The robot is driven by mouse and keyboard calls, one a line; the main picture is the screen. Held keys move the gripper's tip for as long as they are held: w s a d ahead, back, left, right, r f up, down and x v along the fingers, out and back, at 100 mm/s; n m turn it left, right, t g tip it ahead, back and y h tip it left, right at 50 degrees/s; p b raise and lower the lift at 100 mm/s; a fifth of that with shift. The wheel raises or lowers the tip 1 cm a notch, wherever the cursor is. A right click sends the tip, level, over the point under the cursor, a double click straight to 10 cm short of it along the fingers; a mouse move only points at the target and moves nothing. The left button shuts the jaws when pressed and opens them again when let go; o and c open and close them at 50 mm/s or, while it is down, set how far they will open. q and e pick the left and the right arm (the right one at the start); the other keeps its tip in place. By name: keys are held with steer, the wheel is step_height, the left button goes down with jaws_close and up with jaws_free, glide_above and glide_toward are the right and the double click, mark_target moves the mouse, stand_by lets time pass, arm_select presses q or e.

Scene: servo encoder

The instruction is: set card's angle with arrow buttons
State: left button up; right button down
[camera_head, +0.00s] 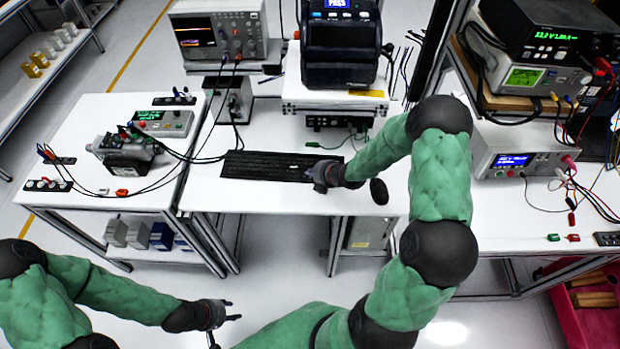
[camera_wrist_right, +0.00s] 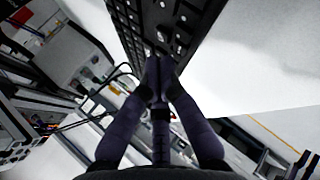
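A black keyboard (camera_head: 268,166) lies on the middle white table. My right gripper (camera_head: 316,170) is at the keyboard's right end. In the right wrist view, the fingers of this gripper (camera_wrist_right: 159,66) come together at the edge of the keyboard (camera_wrist_right: 162,32), among small keys; whether they touch a key I cannot tell. They hold nothing that I can see. My left gripper (camera_head: 235,309) is low at the front, away from the tables, with its fingers apart and empty. A black device with a lit screen (camera_head: 338,4) reads "PASS". I cannot make out the card.
A black mouse (camera_head: 379,191) lies right of my right gripper. An oscilloscope (camera_head: 219,35) stands behind. A motor-like unit (camera_head: 125,152) with cables sits on the left table. A supply with a blue display (camera_head: 520,155) stands right. White table in front of the keyboard (camera_head: 250,198) is free.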

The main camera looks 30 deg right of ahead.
mark_target(311, 179)
steer(key=shift+f+b, duration=0.35)
steer(key=shift+b, duration=0.1)
steer(key=shift+f+b, duration=0.35)
steer(key=shift+b, duration=0.1)
stand_by(0.8)
stand_by(0.3)
steer(key=shift+r+p, duration=0.3)
steer(key=shift+r, duration=0.5)
steer(key=shift+r+p, duration=1.6)
steer(key=shift+r, duration=0.95)
steer(key=shift+f, duration=0.1)
